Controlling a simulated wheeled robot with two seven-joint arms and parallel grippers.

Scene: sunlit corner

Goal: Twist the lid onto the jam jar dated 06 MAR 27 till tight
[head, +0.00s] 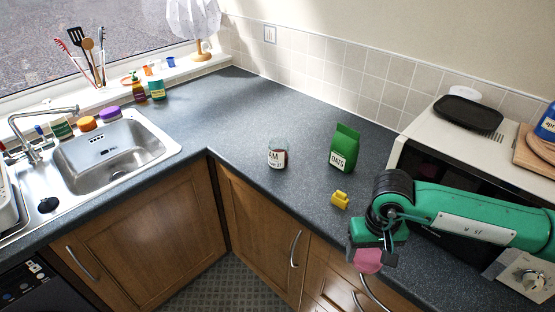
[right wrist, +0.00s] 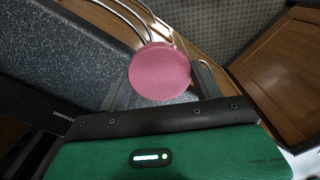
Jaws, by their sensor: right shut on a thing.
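The jam jar (head: 277,155) stands upright on the dark worktop near the corner. Its white label shows part of "JAM" and a date too small to read fully. Its top looks uncovered. My right gripper (head: 368,258) is shut on a round pink lid (right wrist: 160,72), which also shows in the head view (head: 369,262). It holds the lid in front of the worktop's front edge, to the right of the jar and well apart from it. My left gripper is not in view.
A green oats packet (head: 344,148) and a small yellow object (head: 340,200) stand right of the jar. A microwave (head: 430,130) is at the right, behind my right arm. The sink (head: 110,155) is at the left. The worktop (head: 235,115) behind the jar is clear.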

